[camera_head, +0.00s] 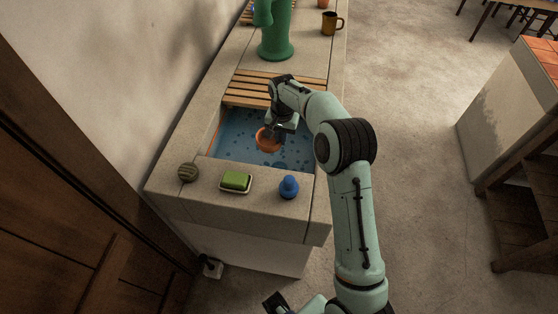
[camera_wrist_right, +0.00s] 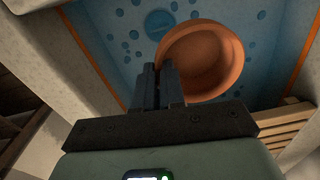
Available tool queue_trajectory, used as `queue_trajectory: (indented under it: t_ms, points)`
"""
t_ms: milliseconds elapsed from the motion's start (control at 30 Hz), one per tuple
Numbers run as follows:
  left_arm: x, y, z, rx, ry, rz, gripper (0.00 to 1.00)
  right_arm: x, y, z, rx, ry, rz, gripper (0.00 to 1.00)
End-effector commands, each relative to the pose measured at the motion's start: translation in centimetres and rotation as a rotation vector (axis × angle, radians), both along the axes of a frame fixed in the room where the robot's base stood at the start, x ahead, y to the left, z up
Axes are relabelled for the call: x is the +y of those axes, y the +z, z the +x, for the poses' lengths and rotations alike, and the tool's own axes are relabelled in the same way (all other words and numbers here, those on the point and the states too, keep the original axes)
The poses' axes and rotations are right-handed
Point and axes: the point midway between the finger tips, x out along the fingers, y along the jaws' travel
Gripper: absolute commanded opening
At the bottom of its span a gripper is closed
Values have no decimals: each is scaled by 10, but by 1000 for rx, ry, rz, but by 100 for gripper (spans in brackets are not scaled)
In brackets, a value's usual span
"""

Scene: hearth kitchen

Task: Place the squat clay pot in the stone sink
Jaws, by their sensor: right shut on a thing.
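The squat clay pot (camera_head: 267,144) is orange and round, within the opening of the blue-lined stone sink (camera_head: 232,136). My right gripper (camera_head: 274,128) reaches down into the sink and is shut on the pot's rim. In the right wrist view the pot (camera_wrist_right: 205,60) shows its open mouth, with the right gripper's fingers (camera_wrist_right: 158,72) close together at its rim. The sink's spotted blue floor (camera_wrist_right: 115,30) lies behind it. I cannot tell whether the pot touches the floor. My left gripper (camera_head: 276,302) shows partly at the bottom edge; its jaws are unclear.
A slatted wooden board (camera_head: 250,87) covers the sink's far end. On the near ledge are a striped round object (camera_head: 188,172), a green block on a dish (camera_head: 236,181) and a blue knobbed object (camera_head: 289,187). A green tap (camera_head: 276,45) and brown mug (camera_head: 331,23) stand beyond.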

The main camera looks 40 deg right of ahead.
Motion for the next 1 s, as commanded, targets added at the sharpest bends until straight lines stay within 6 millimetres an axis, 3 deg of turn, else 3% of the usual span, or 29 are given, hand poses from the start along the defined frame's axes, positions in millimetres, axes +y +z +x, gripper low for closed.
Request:
queue_trajectory:
  t_ms: [100, 300, 533, 800, 1000]
  points:
    - [0, -3, -1, 1, 0, 0, 43, 0, -35, -1, 5, 0, 2, 0]
    - [0, -5, -2, 2, 0, 0, 43, 0, -73, 0, 1, 0, 0, 0]
    - [0, -5, -2, 3, 0, 0, 43, 0, -89, 0, 0, 1, 0, 0]
    - [0, -6, -3, 3, 0, 0, 43, 0, -125, 0, 0, -1, 0, 0]
    - [0, -6, -2, 3, 0, 0, 43, 0, -125, 1, -3, 0, -1, 0]
